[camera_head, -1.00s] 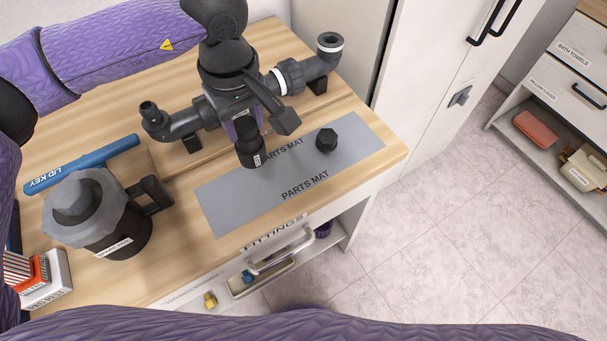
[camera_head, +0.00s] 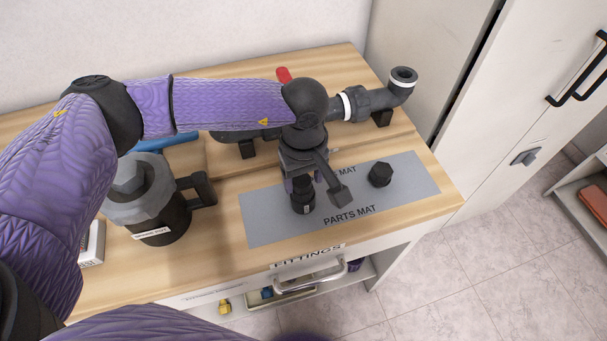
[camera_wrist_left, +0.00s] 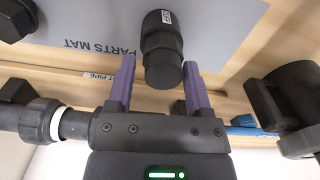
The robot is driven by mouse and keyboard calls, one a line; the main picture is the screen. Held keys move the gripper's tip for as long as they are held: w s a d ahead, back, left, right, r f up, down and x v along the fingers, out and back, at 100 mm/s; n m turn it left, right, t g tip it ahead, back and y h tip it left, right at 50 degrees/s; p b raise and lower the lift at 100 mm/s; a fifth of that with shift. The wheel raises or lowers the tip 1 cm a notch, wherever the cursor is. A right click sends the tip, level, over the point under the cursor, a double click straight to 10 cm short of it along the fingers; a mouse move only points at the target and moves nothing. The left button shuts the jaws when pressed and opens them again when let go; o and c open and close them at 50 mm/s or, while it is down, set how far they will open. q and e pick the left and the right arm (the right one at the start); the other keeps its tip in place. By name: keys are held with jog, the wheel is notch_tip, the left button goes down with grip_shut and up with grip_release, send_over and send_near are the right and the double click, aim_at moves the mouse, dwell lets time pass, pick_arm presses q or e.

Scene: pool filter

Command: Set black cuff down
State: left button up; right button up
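The black cuff (camera_head: 303,198), with a small white label, stands on the grey parts mat (camera_head: 262,226), left of the mat's middle. My left gripper (camera_head: 304,180) is right above it, pointing down. In the left wrist view the cuff (camera_wrist_left: 163,55) lies between the purple fingertips of my left gripper (camera_wrist_left: 158,65). A clear gap shows on the left finger's side, and the right finger is close to the cuff, so the gripper is open. The cuff's underside is hidden. My right gripper is not in view.
A black hex plug (camera_head: 380,174) sits on the mat's right part. A dark canister with a grey lid (camera_head: 150,203) stands at left. A grey pipe assembly (camera_head: 365,103) runs behind. The mat's front right is clear.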

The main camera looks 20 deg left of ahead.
pick_arm(q)
jog(key=shift+o, duration=0.6)
jog(key=shift+r+p, duration=0.3)
notch_tip(320, 180, up, 12)
jog(key=p, duration=0.1)
jog(key=shift+f, duration=0.15)
